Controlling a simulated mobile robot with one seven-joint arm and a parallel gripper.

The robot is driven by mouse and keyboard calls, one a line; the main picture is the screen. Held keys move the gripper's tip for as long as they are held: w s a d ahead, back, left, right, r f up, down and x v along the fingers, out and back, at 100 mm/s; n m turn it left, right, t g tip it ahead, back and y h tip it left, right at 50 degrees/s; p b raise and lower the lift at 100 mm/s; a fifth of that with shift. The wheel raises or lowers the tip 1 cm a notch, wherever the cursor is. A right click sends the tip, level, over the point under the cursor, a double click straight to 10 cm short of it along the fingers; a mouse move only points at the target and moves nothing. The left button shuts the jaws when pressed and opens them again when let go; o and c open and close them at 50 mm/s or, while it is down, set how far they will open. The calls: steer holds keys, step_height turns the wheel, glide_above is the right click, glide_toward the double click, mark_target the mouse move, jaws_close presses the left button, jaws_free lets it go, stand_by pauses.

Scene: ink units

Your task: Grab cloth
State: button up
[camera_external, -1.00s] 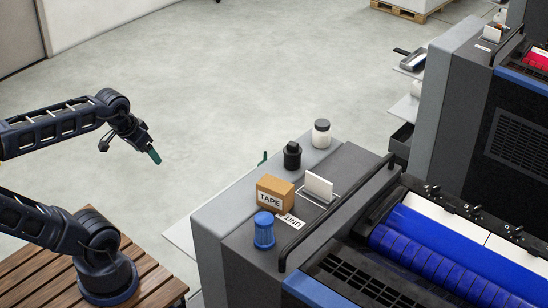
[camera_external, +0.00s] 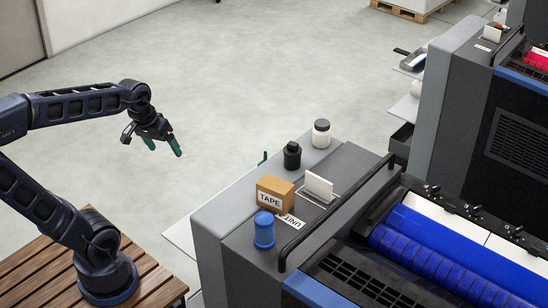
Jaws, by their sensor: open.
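My gripper (camera_external: 163,145) hangs in the air at the left, above the floor and left of the near ink unit. Its two green fingertips are apart, with nothing between them. No thing shows clearly as a cloth. A white, flat, upright piece (camera_external: 318,185) stands in a shallow frame on top of the near unit; I cannot tell whether it is cloth or card. My gripper is well apart from it.
A TAPE box (camera_external: 272,193), a blue container (camera_external: 264,231), a black container (camera_external: 292,155) and a white dark-lidded jar (camera_external: 321,134) stand on the near unit (camera_external: 228,237). A dark handrail (camera_external: 335,212) runs beside them. A wooden slatted platform (camera_external: 40,275) bears my base.

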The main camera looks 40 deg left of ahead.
steer(key=w+a+f+n+g+h, duration=0.1)
steer(key=w+f+n+g+h, duration=0.1)
steer(key=w+f+n, duration=0.9)
steer(key=w+a+f+n+g+h, duration=0.1)
steer(key=w+a+f+n, duration=0.1)
steer(key=w+f, duration=0.6)
steer(key=w+a+f+n+h, duration=0.1)
steer(key=w+a+f+n, duration=0.1)
steer(key=w+f, duration=0.7)
steer(key=shift+y, duration=0.3)
steer(key=shift+s+d+f, duration=0.5)
steer(key=shift+d+f, duration=0.25)
steer(key=shift+f, duration=1.1)
steer(key=shift+s+d+f, duration=0.45)
steer(key=shift+d+f, duration=0.3)
steer(key=shift+f, duration=1.1)
steer(key=shift+s+d+f, duration=0.5)
steer(key=shift+d+f, duration=0.25)
steer(key=shift+f, duration=1.1)
steer(key=c, duration=1.1)
